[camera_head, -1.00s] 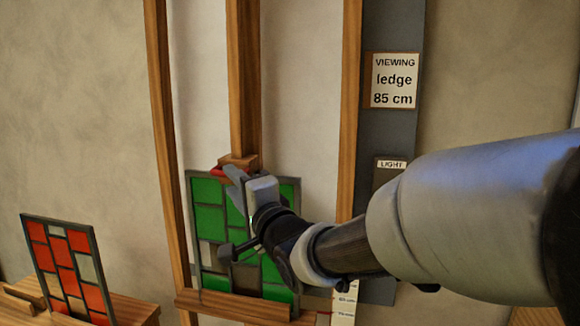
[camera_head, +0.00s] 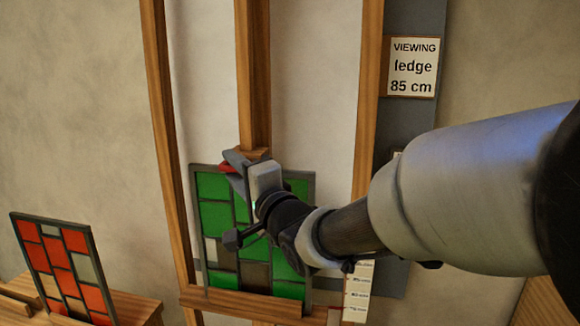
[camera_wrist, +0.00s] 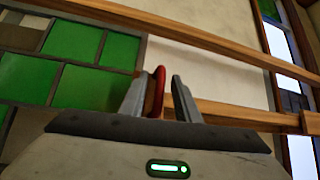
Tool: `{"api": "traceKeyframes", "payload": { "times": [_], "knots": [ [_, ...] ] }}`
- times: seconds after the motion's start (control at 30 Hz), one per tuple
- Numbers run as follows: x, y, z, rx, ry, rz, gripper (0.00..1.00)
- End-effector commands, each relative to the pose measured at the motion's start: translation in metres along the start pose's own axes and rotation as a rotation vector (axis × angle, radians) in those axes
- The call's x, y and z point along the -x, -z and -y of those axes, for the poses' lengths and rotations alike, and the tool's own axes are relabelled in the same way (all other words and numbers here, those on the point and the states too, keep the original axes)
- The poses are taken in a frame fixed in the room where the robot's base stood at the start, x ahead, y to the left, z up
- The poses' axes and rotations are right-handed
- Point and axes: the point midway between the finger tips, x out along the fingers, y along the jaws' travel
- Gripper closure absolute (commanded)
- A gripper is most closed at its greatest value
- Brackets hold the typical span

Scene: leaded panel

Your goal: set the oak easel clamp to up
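The oak easel (camera_head: 254,75) stands against the wall, holding a green leaded panel (camera_head: 215,217) on its ledge (camera_head: 245,304). The clamp block (camera_head: 256,152) sits at the panel's top edge, on the central post. Its red lever (camera_head: 227,168) pokes out to the left, partly hidden by my gripper (camera_head: 236,163). In the wrist view the red lever (camera_wrist: 155,92) stands between the two fingers of my gripper (camera_wrist: 160,98), close to the left finger, with a gap to the right one. The fingers are open around it. Whether the left finger touches it I cannot tell.
A red leaded panel (camera_head: 62,265) stands on a wooden bench (camera_head: 135,307) at the lower left. A grey board with a "VIEWING ledge 85 cm" sign (camera_head: 412,66) is right of the easel. A marked scale (camera_head: 357,290) hangs by the ledge's right end.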

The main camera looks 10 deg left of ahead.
Motion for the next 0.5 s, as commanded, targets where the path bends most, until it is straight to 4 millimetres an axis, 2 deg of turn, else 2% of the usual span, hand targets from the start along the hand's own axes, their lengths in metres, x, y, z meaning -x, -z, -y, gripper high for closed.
{"api": "traceKeyframes", "payload": {
  "times": [0.13,0.3,0.5],
  "knots": [
    [0.0001,0.0,-0.0001,0.0,0.0,0.0,0.7],
    [0.0,-0.0001,0.0002,0.0,0.001,0.0,0.99],
    [-0.0002,-0.0001,0.0012,0.0,0.003,0.0,1.0]
  ]
}}
